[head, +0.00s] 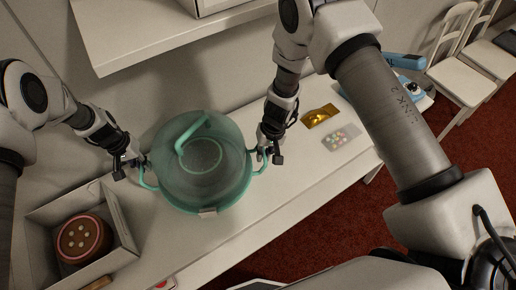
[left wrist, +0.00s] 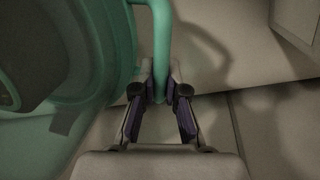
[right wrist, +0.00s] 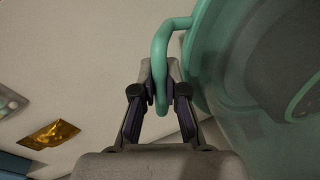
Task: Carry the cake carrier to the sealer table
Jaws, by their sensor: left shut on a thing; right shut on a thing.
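The cake carrier (head: 218,150) is a round green tub with a clear domed lid and a curved green handle on top. It is over the white table, with a grey shape dimly visible inside. I cannot tell whether its base touches the table. My left gripper (head: 137,165) is shut on the left side handle, which also shows between its fingers in the left wrist view (left wrist: 161,50). My right gripper (head: 265,152) is shut on the right side handle, which also shows in the right wrist view (right wrist: 160,60). I cannot make out which table is the sealer table.
The white table (head: 205,238) runs under the carrier. A box (head: 118,222) with a round brown cake (head: 83,239) stands at lower left. A gold packet (head: 320,116) and a pack of coloured dots (head: 341,138) lie to the right. A blue device (head: 405,61) and white chairs (head: 457,75) are farther right.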

